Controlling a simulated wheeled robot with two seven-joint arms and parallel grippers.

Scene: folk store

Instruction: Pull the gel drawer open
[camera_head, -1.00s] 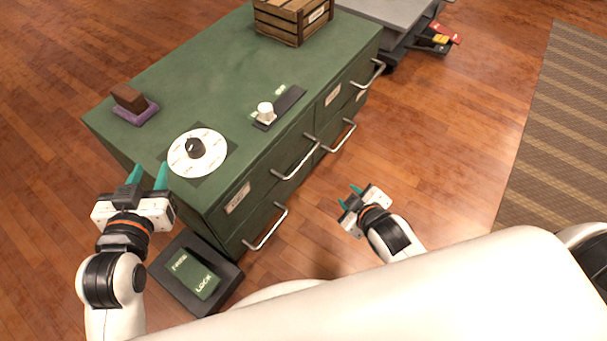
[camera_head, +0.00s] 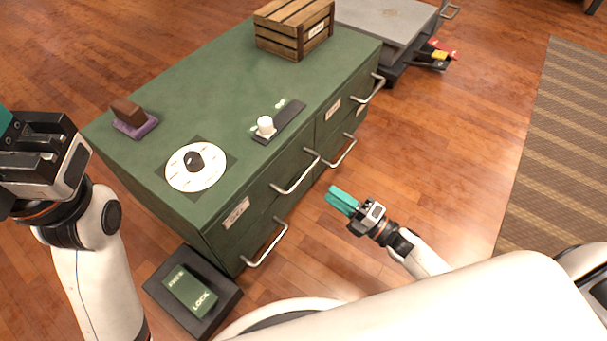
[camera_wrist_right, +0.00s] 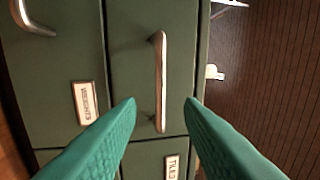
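A green cabinet (camera_head: 165,95) has several drawers with metal handles on its right-facing front. Its labels are too small or rotated to read surely, so I cannot tell which drawer is the gel one. My right gripper (camera_head: 342,200) is in front of the cabinet, apart from the handles. In the right wrist view its teal fingers (camera_wrist_right: 160,102) are open and empty, with one drawer handle (camera_wrist_right: 160,80) seen beyond the gap between their tips. A second handle (camera_wrist_right: 36,18) shows at the upper left. My left gripper (camera_head: 6,125) is at the left edge, partly cut off.
On the cabinet top are a wooden crate (camera_head: 280,44), a white dial (camera_head: 187,178), a slider with a white knob (camera_head: 265,126) and a brown block (camera_head: 127,112) on a purple base. A lock box (camera_head: 190,291) sits on the floor.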

